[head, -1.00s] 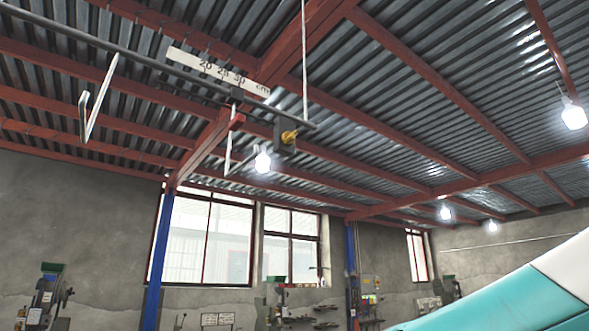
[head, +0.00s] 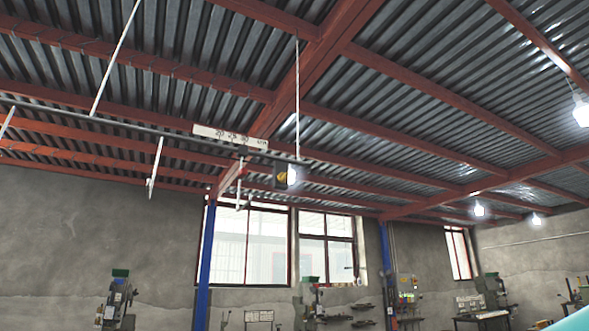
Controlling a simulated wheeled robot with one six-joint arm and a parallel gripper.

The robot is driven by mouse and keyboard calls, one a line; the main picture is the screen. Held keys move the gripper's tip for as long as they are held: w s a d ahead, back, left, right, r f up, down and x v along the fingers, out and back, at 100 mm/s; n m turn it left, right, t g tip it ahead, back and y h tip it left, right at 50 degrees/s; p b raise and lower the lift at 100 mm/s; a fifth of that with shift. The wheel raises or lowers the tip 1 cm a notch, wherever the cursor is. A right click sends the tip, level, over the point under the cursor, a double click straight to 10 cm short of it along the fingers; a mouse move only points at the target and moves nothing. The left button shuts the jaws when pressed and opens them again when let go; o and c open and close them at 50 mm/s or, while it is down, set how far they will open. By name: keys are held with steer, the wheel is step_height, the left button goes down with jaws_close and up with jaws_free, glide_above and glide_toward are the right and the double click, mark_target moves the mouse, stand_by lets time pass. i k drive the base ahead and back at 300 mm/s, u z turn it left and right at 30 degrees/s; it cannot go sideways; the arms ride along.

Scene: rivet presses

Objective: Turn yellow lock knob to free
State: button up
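A white scale plate (head: 230,136) with numbers and "cm" is on the rail, left of the knob. My gripper is not in view.
Thin white rods hang from the ceiling to the rail. Red beams (head: 420,95) and lamps (head: 581,112) are overhead. Blue posts (head: 206,262), windows and green-topped machines (head: 118,300) stand along the far wall. A teal surface cuts the lower right corner.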

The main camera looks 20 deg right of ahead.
mark_target(282, 178)
steer(key=u, duration=0.75)
steer(key=i, duration=1.15)
steer(key=z, duration=0.6)
steer(key=i, duration=0.6)
steer(key=z, duration=0.55)
